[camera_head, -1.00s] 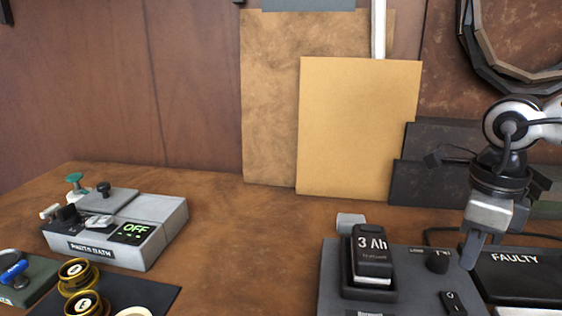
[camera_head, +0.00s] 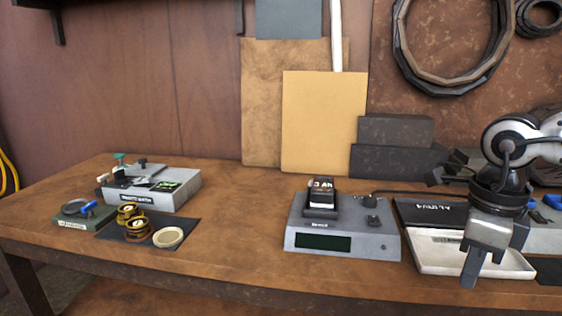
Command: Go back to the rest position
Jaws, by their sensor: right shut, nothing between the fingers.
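My right gripper (camera_head: 472,270) is at the right of the head view, fingers pointing down and closed together, with nothing between them. It shows in front of a white tray (camera_head: 440,264) and hides part of it. My left gripper is not in view. A grey charger (camera_head: 342,240) with a dark display stands on the bench to the left of my right gripper. A black battery marked 3 Ah (camera_head: 321,196) sits upright in the charger's dock.
The wooden bench (camera_head: 240,225) is clear between the charger and the grey parts bath (camera_head: 150,190) on the left. A black mat (camera_head: 190,230) holds brass weights (camera_head: 137,228) and a pale ring (camera_head: 168,238). Panels (camera_head: 322,120) lean against the wall behind.

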